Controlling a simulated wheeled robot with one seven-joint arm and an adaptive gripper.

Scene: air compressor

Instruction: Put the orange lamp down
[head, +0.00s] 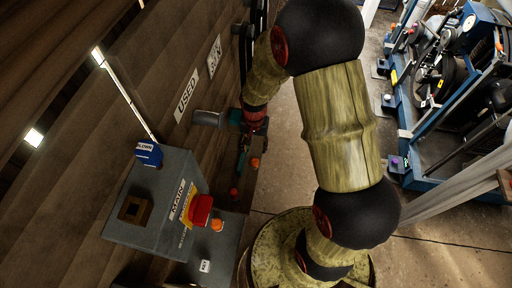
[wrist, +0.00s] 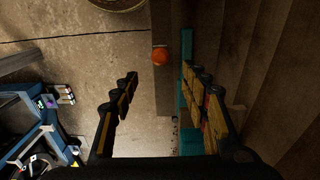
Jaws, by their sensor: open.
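A small round orange lamp (head: 254,162) is at the narrow brown ledge along the wooden wall in the head view. In the wrist view the orange lamp (wrist: 159,57) shows at the ledge, ahead of the gap between my fingertips. My gripper (wrist: 160,80) is open, its two fingers wide apart, with nothing gripped between them. In the head view my gripper (head: 249,146) is close to the lamp and points down along the wall. Whether a finger touches the lamp, I cannot tell. A second orange knob (head: 217,225) is by the grey box.
A grey box (head: 150,195) labelled MAIN, with a red button (head: 201,209), juts from the wall. A small red knob (head: 234,192) is near the ledge. A teal strip (wrist: 186,85) lies beside my right finger. Blue-framed machinery (head: 440,130) stands right; concrete floor between is open.

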